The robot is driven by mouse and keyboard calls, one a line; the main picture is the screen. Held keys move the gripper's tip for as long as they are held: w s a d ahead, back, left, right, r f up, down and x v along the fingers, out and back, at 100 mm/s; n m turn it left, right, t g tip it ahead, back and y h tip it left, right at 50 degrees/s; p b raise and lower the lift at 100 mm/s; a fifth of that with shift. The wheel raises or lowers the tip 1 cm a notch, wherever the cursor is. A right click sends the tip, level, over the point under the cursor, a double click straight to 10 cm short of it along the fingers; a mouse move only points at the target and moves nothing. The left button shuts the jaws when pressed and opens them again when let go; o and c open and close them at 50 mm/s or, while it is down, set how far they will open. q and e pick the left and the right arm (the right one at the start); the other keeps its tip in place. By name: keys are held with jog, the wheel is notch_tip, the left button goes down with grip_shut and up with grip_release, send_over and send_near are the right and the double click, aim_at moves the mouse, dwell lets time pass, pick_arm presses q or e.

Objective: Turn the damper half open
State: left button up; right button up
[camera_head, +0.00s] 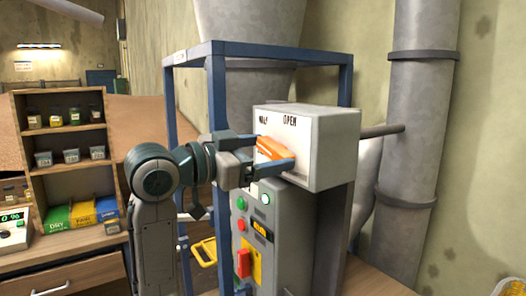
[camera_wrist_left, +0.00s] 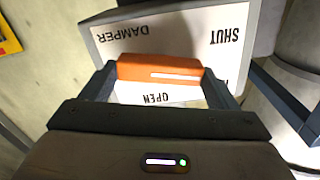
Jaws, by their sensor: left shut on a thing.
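The damper box (camera_head: 335,140) is a pale grey box with a white label face. In the head view "HALF" and "OPEN" show along its top. The left wrist view shows the same face (camera_wrist_left: 190,45) upside down, with "DAMPER", "SHUT" and "OPEN" legible and one label mostly hidden. The orange damper handle (camera_head: 268,148) sits on this face, and it also shows in the left wrist view (camera_wrist_left: 158,70). My left gripper (camera_head: 272,151) is shut on the handle, one finger at each end. Which label the handle points to I cannot tell. My right gripper is out of view.
Below the box stands a grey control panel (camera_head: 267,222) with green and red buttons. A blue frame (camera_head: 346,85) and a large grey pipe (camera_head: 418,130) stand behind. A wooden shelf (camera_head: 62,100) with jars is at left.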

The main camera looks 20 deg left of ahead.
pick_arm(q)
jog(key=m, duration=0.3)
jog(key=shift+m, duration=1.4)
jog(key=o, duration=0.9)
jog(key=shift+d, duration=0.1)
jog(key=shift+s, duration=0.1)
jog(key=b+v, duration=0.4)
jog(key=v, duration=0.6)
jog(key=shift+s+a, duration=0.25)
jog(key=shift+a, duration=0.05)
